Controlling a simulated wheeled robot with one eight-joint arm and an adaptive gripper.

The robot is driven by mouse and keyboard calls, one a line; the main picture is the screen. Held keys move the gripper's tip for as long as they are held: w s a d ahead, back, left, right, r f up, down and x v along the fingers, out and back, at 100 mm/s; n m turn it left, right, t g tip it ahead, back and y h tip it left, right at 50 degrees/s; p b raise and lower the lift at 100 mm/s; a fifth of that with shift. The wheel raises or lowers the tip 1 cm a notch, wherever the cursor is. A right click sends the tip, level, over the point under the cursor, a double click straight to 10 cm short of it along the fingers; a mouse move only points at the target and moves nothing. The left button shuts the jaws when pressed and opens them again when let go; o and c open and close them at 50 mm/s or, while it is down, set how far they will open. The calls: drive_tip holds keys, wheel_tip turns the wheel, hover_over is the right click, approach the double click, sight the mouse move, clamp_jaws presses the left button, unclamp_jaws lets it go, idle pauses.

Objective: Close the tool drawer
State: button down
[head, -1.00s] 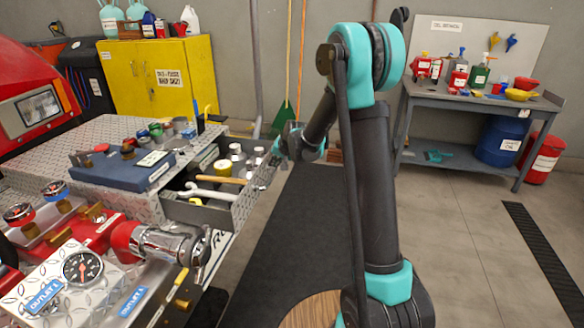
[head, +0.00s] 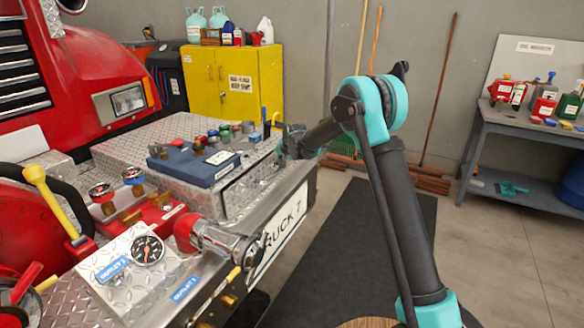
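The tool drawer (head: 250,190) is in the diamond-plate box at the truck's front end, under the blue case. Its front now sits close to the box, with a thin dark gap along its upper edge. I cannot tell if it is fully flush. The tools inside are hidden. My gripper (head: 284,148) is at the far right end of the drawer front, close to it. I cannot tell whether it touches, and its fingers are too small and hidden to read.
A blue case (head: 195,166) lies on the diamond-plate deck. A gauge panel and a chrome outlet fitting (head: 225,243) stand nearer. A yellow cabinet (head: 232,85) is behind, and a grey workbench (head: 535,140) stands right. The dark mat beside the truck is clear.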

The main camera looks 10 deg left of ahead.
drive_tip(key=shift+w+a, duration=0.15)
drive_tip(key=shift+a, duration=0.4)
drive_tip(key=shift+w+a, duration=0.15)
drive_tip(key=shift+a, duration=0.35)
